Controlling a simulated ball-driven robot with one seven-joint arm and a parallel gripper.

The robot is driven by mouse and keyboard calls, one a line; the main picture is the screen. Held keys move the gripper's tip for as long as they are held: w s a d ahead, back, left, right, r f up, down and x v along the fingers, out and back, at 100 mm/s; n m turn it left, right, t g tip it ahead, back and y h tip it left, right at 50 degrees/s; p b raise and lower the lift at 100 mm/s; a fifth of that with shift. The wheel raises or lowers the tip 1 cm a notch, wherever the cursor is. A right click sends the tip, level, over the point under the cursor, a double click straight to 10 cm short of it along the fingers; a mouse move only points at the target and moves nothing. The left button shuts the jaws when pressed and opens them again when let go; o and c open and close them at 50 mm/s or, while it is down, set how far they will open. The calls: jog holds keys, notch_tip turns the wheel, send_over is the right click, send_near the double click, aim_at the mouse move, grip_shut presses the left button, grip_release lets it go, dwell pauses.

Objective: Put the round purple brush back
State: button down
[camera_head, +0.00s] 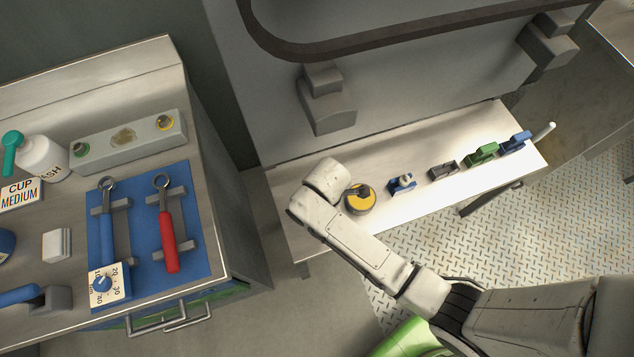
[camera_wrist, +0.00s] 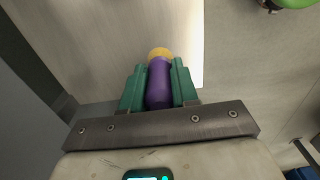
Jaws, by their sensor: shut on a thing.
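The purple brush (camera_wrist: 159,85) is a round purple cylinder with a yellow-orange end (camera_wrist: 159,53), seen in the wrist view. My gripper (camera_wrist: 159,88) has its green fingers on either side of it and is shut on it. In the head view my arm's end hangs over the left part of the metal bench (camera_head: 300,232); the fingers and the brush are hidden there. A row of holders stands along the bench: a blue one (camera_head: 402,188), a grey one (camera_head: 443,171), a green one (camera_head: 482,155) and another blue one (camera_head: 515,143). I cannot tell which belongs to the brush.
A round yellow-and-black item (camera_head: 360,199) sits on the bench beside my arm. A white rod (camera_head: 543,132) is at the bench's right end. A grey machine with a dark curved rail (camera_head: 370,42) rises behind. A counter at left holds blue- and red-handled tools (camera_head: 168,235).

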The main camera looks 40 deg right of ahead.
jog(key=w+f, duration=0.3)
jog(key=shift+f, duration=0.25)
jog(key=shift+w+f+b, duration=0.2)
jog(key=shift+f+b, duration=0.2)
jog(key=shift+f, duration=0.75)
jog(key=shift+s+f, duration=0.1)
jog(key=shift+f, duration=0.4)
jog(key=c, duration=0.8)
grip_release()
jog(key=shift+c, duration=0.2)
jog(key=shift+f, duration=0.15)
notch_tip(320, 180, up, 11)
